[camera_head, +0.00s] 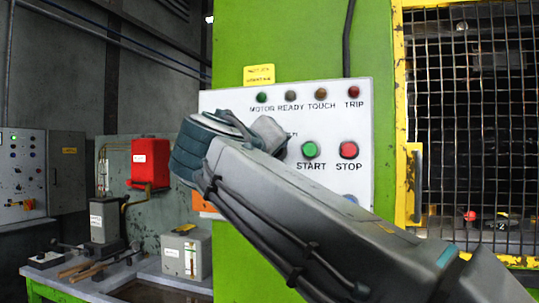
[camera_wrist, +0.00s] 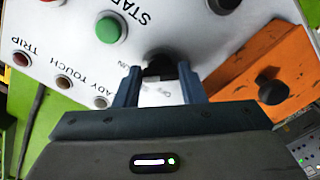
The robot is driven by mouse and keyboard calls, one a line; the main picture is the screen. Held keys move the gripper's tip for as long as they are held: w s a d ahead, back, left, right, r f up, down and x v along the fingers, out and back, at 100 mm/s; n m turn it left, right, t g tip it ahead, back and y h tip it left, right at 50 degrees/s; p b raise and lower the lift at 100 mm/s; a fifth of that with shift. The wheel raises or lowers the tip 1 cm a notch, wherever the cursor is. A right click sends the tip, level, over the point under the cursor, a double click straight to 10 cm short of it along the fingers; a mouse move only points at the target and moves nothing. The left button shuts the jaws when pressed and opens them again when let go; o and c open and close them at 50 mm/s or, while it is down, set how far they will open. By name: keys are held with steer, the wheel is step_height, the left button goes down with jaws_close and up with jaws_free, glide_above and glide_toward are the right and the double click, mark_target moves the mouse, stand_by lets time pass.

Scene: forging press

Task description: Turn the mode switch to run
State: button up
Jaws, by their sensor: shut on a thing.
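The white control panel (camera_head: 345,115) stands on the green press frame, with a green START button (camera_head: 310,149) and a red STOP button (camera_head: 348,150). The mode switch is hidden behind my arm in the head view. In the wrist view the mode switch (camera_wrist: 160,62) is a black knob, partly hidden between the fingers. My gripper (camera_wrist: 160,78) is shut on it, with one blue-grey finger on each side. Lettering ending in "UN" shows left of the knob, and faint lettering shows below it between the fingers. I cannot tell which way the knob points.
The START button (camera_wrist: 110,28) is close to the gripper in the wrist view. An orange plate (camera_wrist: 250,70) with a black knob (camera_wrist: 270,88) lies to the right. A yellow-framed mesh guard (camera_head: 465,120) stands right of the panel. A bench with a red box (camera_head: 150,160) is at left.

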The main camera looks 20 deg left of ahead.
steer(key=shift+f, duration=0.1)
steer(key=o, duration=1)
steer(key=s, duration=0.9)
steer(key=s+a, duration=0.1)
steer(key=s, duration=0.3)
steer(key=shift+s+a, duration=0.1)
steer(key=shift+s, duration=0.3)
